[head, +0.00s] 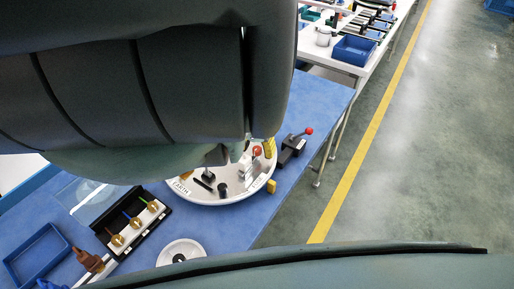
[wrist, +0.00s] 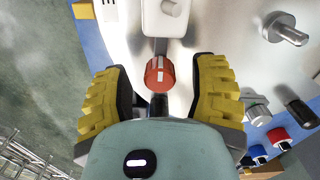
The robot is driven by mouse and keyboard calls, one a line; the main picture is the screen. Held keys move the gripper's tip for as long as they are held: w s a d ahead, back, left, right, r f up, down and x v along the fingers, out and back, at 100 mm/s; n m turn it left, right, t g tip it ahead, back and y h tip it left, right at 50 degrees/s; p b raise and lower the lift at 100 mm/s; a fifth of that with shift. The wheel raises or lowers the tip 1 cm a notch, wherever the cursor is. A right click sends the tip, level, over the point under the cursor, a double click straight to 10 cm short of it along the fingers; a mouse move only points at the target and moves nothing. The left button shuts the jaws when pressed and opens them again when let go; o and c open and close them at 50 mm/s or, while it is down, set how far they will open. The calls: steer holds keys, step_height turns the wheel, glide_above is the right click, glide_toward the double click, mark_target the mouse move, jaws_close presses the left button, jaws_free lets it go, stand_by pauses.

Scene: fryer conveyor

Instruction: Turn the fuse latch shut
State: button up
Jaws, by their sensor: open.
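The fuse latch appears to be the red knob with white marks (wrist: 160,74), on a metal stem below a white block (wrist: 166,16). In the wrist view my gripper (wrist: 161,88) is open, its yellow ridged fingers on either side of the knob with a gap at each side. In the head view the red knob (head: 257,151) shows at the far side of the round white plate (head: 232,199). My arm hides most of the gripper there; a yellow part shows right of the knob.
A black clamp with a red-tipped lever (head: 292,146) stands right of the plate. A yellow block (head: 271,186) sits at its rim. A black case (head: 131,223), a blue tray (head: 37,255) and a white disc (head: 181,253) lie nearer on the blue table. Metal posts (wrist: 286,30) rise at the right in the wrist view.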

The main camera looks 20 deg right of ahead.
mark_target(257, 148)
steer(key=shift+r, duration=0.15)
steer(key=shift+d+r, duration=0.1)
steer(key=shift+r, duration=0.5)
step_height(257, 148, up, 5)
steer(key=shift+f, duration=0.1)
steer(key=shift+w+r, duration=0.15)
steer(key=shift+r, duration=2.7)
